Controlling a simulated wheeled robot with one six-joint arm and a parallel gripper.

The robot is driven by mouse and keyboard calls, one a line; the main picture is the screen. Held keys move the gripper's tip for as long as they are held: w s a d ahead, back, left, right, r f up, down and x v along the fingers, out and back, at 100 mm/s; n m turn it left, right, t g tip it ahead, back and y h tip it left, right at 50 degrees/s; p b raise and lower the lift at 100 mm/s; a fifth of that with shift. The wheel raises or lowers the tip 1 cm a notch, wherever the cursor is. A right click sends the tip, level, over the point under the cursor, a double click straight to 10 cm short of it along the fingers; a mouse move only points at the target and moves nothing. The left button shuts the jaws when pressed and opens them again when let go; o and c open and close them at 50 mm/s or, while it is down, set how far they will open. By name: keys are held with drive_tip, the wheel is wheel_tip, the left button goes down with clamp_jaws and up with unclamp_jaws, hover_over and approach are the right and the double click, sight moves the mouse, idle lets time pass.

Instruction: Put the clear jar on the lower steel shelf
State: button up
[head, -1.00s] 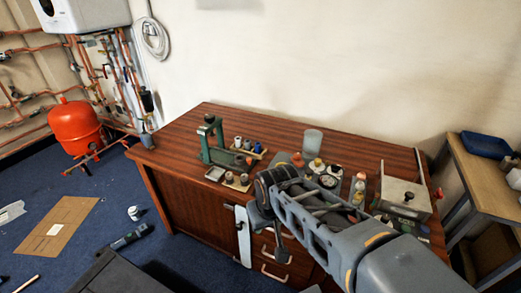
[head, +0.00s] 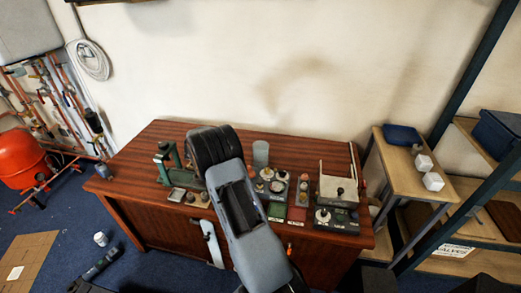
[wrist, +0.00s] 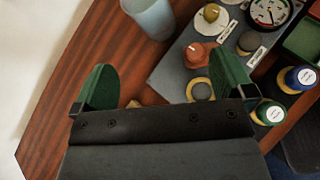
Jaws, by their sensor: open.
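The clear jar (head: 261,153) is a pale, translucent cylinder standing upright towards the back of the wooden bench. It also shows at the top of the wrist view (wrist: 150,14), partly cut off by the frame edge. My gripper (wrist: 165,82) is open, its two green fingers apart with no object held between them. The jar is beyond the fingers and apart from them. In the head view my arm hides the fingers. A shelf unit with dark steel posts is at the right. Its low wooden-looking board (head: 485,263) is partly cut off; a "VALVES" label sits near it.
The wooden bench (head: 135,160) holds a green press, small knobs and gauges on plates, and a metal box (head: 337,190) right of the jar. A side table (head: 405,180) with a blue tray and white blocks stands between bench and shelf unit. A blue bin (head: 497,132) sits higher up.

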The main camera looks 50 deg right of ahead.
drive_tip(key=w+d+f+n+h+p, duration=0.2)
drive_tip(key=d+n, duration=0.1)
drive_tip(key=d, duration=0.2)
approach(266, 146)
drive_tip(key=shift+s+p+x, duration=0.2)
drive_tip(key=shift+p+x, duration=0.55)
drive_tip(key=shift+x, duration=2.1)
drive_tip(key=shift+c, duration=0.4)
drive_tip(key=shift+r, duration=0.15)
drive_tip(key=c, duration=1.5)
